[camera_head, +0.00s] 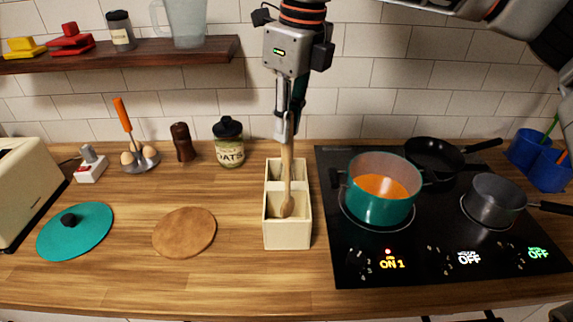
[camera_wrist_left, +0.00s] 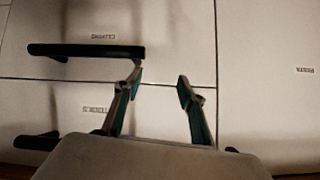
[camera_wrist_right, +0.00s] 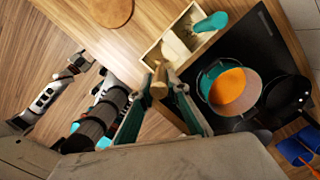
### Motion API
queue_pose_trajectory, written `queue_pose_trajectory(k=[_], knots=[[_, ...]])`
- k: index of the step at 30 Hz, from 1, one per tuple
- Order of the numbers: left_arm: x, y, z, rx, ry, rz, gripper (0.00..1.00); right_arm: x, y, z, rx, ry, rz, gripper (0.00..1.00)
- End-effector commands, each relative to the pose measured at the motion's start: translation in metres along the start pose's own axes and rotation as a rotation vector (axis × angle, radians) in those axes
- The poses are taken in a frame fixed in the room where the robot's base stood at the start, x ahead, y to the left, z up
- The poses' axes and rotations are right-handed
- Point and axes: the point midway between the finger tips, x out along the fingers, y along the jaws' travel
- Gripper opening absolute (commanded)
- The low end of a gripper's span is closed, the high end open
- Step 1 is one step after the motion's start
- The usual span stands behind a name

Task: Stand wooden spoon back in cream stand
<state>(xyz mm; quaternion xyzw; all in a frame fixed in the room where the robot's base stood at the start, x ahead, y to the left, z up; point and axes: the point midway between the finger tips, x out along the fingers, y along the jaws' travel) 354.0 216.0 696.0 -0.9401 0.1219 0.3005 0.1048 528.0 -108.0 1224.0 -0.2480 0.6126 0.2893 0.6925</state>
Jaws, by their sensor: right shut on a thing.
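The wooden spoon (camera_head: 288,170) hangs upright, bowl down, with its handle in my right gripper (camera_head: 288,115). The fingers are shut on the handle; in the right wrist view the handle's end (camera_wrist_right: 159,82) shows between the fingertips (camera_wrist_right: 159,92). The cream stand (camera_head: 287,236) is a two-compartment box on the counter; it also shows in the right wrist view (camera_wrist_right: 152,55). The spoon's bowl lines up with the front compartment; I cannot tell how deep it is. My left gripper (camera_wrist_left: 158,85) is open and empty, in front of pale labelled drawers.
A teal pot (camera_head: 368,208) with orange contents stands on the cooktop (camera_head: 420,262) right of the stand. A round wooden board (camera_head: 184,232) lies left, an oats jar (camera_head: 228,143) behind left. A teal thing (camera_wrist_right: 210,22) shows at the stand's far end. Counter beside the stand's left is clear.

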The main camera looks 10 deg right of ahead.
Motion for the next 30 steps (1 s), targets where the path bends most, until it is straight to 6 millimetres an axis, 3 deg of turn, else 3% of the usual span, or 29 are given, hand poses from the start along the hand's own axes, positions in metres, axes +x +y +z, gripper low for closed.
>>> queue_pose_trajectory(k=[15, 26, 27, 28, 30], knots=[[-0.004, -0.004, 0.004, -0.004, -0.017, -0.008, 0.40, 0.053, -0.001, -0.007, 0.000, 0.000, 0.001, 0.00], [0.000, -0.004, 0.004, -0.011, -0.014, -0.013, 0.40, 0.058, -0.001, -0.007, 0.000, -0.001, 0.000, 0.00], [0.000, -0.004, 0.003, -0.010, -0.012, -0.012, 0.40, 0.057, -0.001, -0.007, 0.000, -0.001, 0.000, 0.24], [0.000, -0.004, 0.003, -0.009, -0.012, -0.012, 0.40, 0.057, -0.001, -0.007, 0.000, -0.001, 0.000, 0.31], [0.000, -0.004, 0.002, -0.008, -0.011, -0.011, 0.40, 0.057, -0.001, -0.007, 0.000, -0.001, 0.000, 0.33]])
